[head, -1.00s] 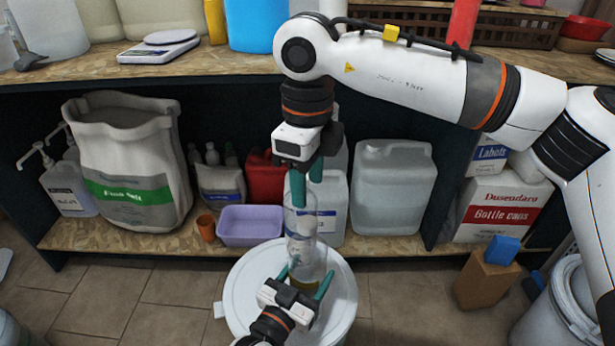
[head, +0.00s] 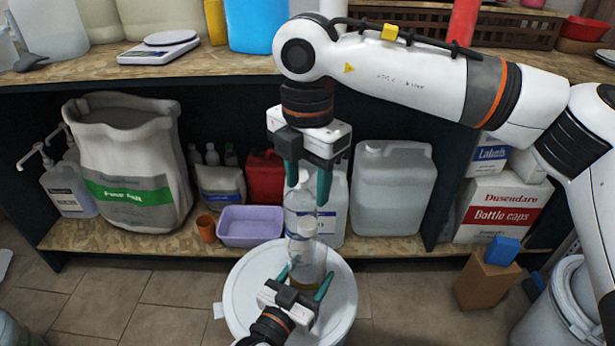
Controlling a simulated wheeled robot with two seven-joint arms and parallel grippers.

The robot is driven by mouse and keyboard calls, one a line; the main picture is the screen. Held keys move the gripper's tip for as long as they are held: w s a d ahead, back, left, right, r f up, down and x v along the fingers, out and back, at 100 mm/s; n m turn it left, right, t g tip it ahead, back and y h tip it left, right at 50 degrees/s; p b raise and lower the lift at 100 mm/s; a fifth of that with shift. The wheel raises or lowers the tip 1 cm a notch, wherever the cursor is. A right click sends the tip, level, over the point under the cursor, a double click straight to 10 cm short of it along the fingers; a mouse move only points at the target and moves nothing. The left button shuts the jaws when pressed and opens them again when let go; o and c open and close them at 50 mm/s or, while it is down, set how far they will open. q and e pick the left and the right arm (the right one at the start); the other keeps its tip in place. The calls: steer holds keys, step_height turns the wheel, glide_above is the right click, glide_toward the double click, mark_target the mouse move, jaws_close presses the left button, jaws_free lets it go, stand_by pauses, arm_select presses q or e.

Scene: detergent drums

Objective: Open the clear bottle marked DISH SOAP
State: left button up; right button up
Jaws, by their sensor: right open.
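A clear bottle (head: 308,262) stands upright on the white lid of a drum (head: 247,285), with a little yellowish liquid low in it. Its narrow pale top (head: 306,227) overlaps clear containers on the shelf behind, so the cap is hard to make out. No DISH SOAP marking is readable. My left gripper (head: 303,281) comes from below, with one teal finger on each side of the bottle's lower body, and appears shut on it. My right gripper (head: 307,192) points down above the bottle's top, its two teal fingers spread apart with nothing visibly held between them.
The shelf behind holds a large clear jug (head: 392,190), a lilac tub (head: 250,226), a red container (head: 265,178) and a grey sack (head: 130,165). A cardboard box with a blue block (head: 502,250) stands at right. Tiled floor (head: 165,300) is free left of the drum.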

mark_target(308, 222)
steer(key=shift+f, duration=0.55)
step_height(308, 222, down, 7)
steer(key=shift+r, duration=0.1)
